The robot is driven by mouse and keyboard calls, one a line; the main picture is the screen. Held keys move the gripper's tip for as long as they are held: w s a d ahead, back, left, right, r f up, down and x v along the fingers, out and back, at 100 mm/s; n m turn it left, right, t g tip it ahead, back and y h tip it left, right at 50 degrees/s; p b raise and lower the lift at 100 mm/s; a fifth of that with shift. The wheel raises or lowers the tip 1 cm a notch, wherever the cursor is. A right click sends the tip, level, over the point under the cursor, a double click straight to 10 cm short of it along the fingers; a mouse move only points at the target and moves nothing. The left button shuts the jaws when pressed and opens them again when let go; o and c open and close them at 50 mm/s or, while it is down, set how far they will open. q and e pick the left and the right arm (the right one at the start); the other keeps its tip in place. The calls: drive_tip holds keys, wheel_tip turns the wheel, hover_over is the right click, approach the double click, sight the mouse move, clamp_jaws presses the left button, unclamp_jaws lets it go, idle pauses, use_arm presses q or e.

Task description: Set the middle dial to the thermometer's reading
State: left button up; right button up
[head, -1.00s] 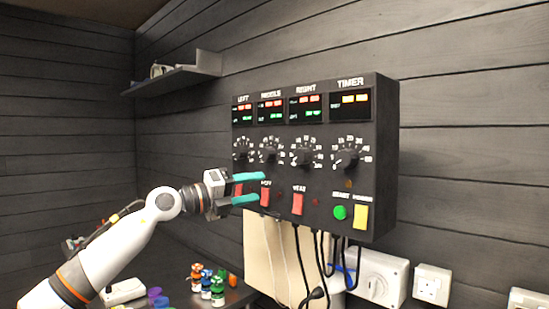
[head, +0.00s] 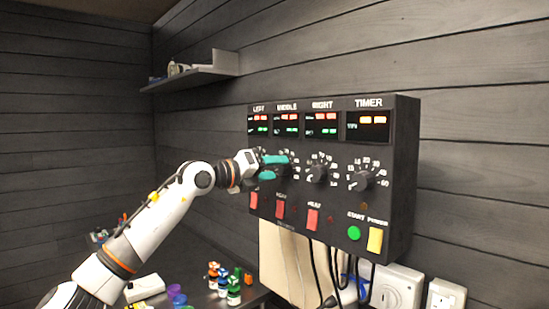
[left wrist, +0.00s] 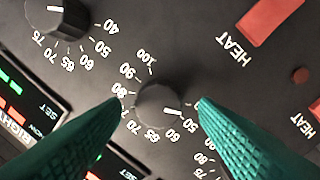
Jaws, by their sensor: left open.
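The middle dial (left wrist: 158,105) is a dark round knob with a white mark, in the left wrist view. Its mark points to the lower right, near the 50 label. My left gripper (left wrist: 159,105) is open, one teal finger on each side of this knob; I cannot tell whether either touches it. In the head view the left gripper (head: 276,167) is at the panel and partly hides the middle dial. The MIDDLE display (head: 285,125) has red and green figures, too small to read. I cannot make out a thermometer. My right gripper is not in view.
The control box (head: 400,165) hangs on a dark plank wall. The right dial (left wrist: 57,15) sits beside the middle one; the timer dial (head: 360,180) is further right. Red heat switches (head: 313,219) lie below. Cables hang underneath, and small bottles (head: 233,295) stand on the table.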

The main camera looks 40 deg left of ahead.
use_arm(q)
drive_tip(key=shift+w+d, duration=0.1)
drive_tip(key=shift+w, duration=0.35)
drive_tip(key=c, duration=1)
drive_tip(key=shift+m, duration=0.3)
